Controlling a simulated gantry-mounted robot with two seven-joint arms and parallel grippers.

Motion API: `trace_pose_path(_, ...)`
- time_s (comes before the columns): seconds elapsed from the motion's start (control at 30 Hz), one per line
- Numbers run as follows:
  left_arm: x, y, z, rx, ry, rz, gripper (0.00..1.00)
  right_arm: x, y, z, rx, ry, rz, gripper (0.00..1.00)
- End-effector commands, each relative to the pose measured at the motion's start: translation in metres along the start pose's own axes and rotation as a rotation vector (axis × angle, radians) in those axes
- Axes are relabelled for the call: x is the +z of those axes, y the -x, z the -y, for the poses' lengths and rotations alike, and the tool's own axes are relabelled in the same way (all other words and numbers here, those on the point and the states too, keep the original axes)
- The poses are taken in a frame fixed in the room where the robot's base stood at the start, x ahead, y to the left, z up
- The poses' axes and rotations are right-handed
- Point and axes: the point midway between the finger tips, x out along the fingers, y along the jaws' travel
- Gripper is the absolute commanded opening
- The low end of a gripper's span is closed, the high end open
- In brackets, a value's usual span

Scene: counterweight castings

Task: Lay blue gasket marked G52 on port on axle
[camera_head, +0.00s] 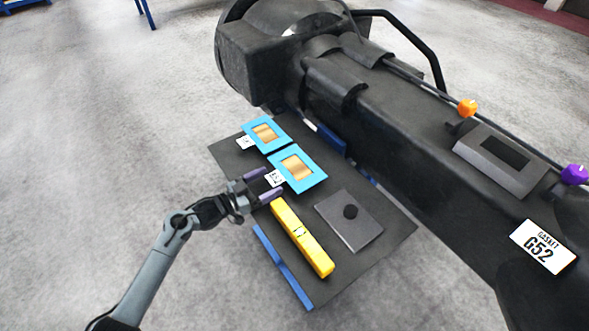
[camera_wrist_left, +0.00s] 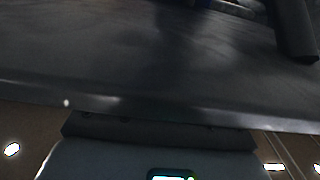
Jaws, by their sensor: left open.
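Two blue gaskets with coppery centres lie on a dark work board: a near one (camera_head: 317,180) and a far one (camera_head: 284,141). Each has a white tag on its left side; the lettering is too small to read surely. My left gripper (camera_head: 273,182) is open, its fingers at the near gasket's tag (camera_head: 275,179); I cannot tell whether they touch it. The port (camera_head: 500,157), a dark rectangle in a grey plate, sits on the big black axle (camera_head: 400,130) at right. A white label (camera_head: 542,247) reading GASKET G52 is below it. My right gripper is out of view.
A yellow bar (camera_head: 302,238) and a grey plate with a black knob (camera_head: 345,228) lie on the board (camera_head: 385,235). Orange (camera_head: 467,108) and purple (camera_head: 575,174) knobs flank the port. The left wrist view shows mostly a dark surface (camera_wrist_left: 160,60).

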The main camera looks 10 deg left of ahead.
Motion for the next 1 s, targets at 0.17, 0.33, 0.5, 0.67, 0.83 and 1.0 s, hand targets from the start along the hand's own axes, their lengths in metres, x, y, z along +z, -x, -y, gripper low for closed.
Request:
trace_pose_path(0.17, -0.0001, -0.0134, -0.0001, -0.001, 0.000, -0.001, 0.83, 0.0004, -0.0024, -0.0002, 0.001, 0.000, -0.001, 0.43)
trace_pose_path(0.33, 0.0000, -0.0143, -0.0001, -0.001, 0.000, 0.001, 0.83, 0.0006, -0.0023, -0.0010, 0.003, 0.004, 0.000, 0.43)
trace_pose_path(0.5, 0.0000, -0.0140, -0.0002, -0.001, 0.000, 0.001, 0.69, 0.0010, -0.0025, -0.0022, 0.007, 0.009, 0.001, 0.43)
trace_pose_path(0.67, 0.0001, -0.0139, -0.0002, -0.001, 0.000, 0.001, 0.45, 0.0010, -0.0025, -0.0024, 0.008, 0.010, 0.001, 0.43)
trace_pose_path(0.83, -0.0001, -0.0139, -0.0001, -0.001, 0.000, 0.000, 0.24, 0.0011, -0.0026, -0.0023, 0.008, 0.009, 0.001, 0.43)
trace_pose_path(1.0, -0.0004, -0.0138, -0.0001, -0.001, 0.000, 0.000, 0.24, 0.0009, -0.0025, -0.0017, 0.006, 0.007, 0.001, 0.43)
